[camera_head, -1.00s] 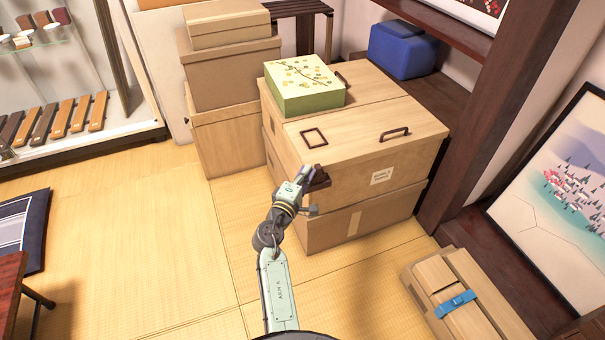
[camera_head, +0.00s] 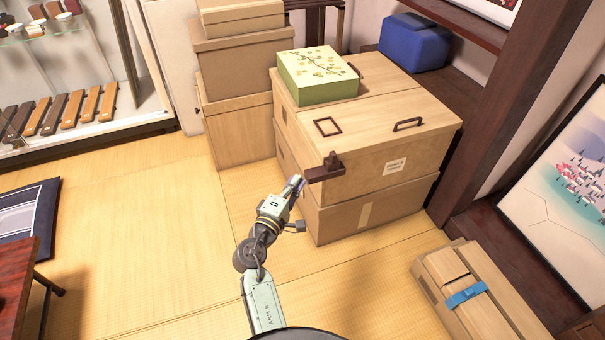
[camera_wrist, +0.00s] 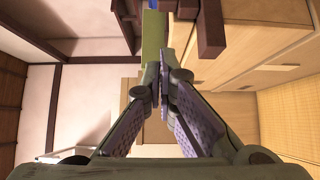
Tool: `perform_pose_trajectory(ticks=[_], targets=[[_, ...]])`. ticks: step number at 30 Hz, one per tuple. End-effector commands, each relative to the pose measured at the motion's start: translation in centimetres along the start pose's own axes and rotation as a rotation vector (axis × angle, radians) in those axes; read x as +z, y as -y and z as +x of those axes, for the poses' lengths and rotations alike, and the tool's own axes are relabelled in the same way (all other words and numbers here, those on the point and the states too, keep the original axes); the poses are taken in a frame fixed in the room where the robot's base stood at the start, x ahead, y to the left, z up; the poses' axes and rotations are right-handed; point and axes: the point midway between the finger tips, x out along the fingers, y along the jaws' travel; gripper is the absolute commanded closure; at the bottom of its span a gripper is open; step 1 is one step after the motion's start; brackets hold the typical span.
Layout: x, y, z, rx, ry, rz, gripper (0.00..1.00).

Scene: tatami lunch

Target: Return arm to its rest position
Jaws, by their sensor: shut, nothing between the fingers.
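My gripper (camera_head: 296,186) is at the end of my arm, in front of the large light-wood box (camera_head: 378,150). In the wrist view its two purple-padded fingers (camera_wrist: 162,80) come together with nothing between them. A dark brown wooden handle piece (camera_head: 326,170) sticks out from the box's front left edge. It lies just to the right of my fingertips in the head view, apart from them as far as I can see. It also shows in the wrist view (camera_wrist: 210,35).
A green patterned box (camera_head: 318,76) stands on the wooden box. Stacked cartons (camera_head: 236,70) stand behind left. A flat wooden bundle with a blue strap (camera_head: 466,294) lies at right. A dark red table (camera_head: 14,295) is at left. Open tatami (camera_head: 150,240) lies between.

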Motion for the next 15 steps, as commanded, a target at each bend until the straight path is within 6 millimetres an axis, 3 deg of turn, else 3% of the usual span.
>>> perform_pose_trajectory(ticks=[5,15], targets=[[0.04,0.02,-1.29,0.000,0.001,0.001,1.00],[0.03,-0.03,-1.42,0.000,0.001,0.001,1.00]])
